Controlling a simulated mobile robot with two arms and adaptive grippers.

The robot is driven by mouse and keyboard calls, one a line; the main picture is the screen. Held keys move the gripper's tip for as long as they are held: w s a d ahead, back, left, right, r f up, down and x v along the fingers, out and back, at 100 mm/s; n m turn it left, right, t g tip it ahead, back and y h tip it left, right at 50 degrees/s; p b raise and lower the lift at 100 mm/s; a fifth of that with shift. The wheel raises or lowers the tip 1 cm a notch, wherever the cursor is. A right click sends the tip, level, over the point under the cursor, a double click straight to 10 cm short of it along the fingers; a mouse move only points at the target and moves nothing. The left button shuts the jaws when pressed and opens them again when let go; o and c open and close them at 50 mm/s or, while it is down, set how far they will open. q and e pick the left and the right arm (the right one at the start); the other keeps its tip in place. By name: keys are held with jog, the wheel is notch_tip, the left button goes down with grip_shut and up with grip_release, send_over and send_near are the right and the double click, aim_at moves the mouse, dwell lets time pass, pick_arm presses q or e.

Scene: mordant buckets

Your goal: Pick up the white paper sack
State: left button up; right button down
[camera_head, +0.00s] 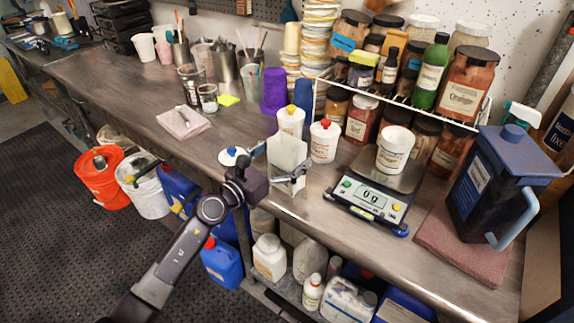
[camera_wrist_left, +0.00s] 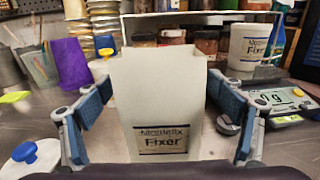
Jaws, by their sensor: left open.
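The white paper sack (camera_head: 289,155) stands upright near the front edge of the bench in the head view. My right gripper does not show.
A scale (camera_head: 367,200) with a white tub (camera_head: 394,149) on it stands to the right. White bottles with a yellow cap (camera_head: 290,121) and a red cap (camera_head: 324,141) stand close behind the sack. A blue-knobbed white lid (camera_head: 233,156) lies just left. Bare bench (camera_head: 120,92) extends farther left.

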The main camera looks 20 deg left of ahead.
pick_arm(q)
jog(key=shift+c, duration=0.3)
jog(key=c, duration=1.2)
jog(key=shift+r, duration=0.1)
jog(key=shift+c, duration=1.2)
jog(key=shift+r, duration=0.1)
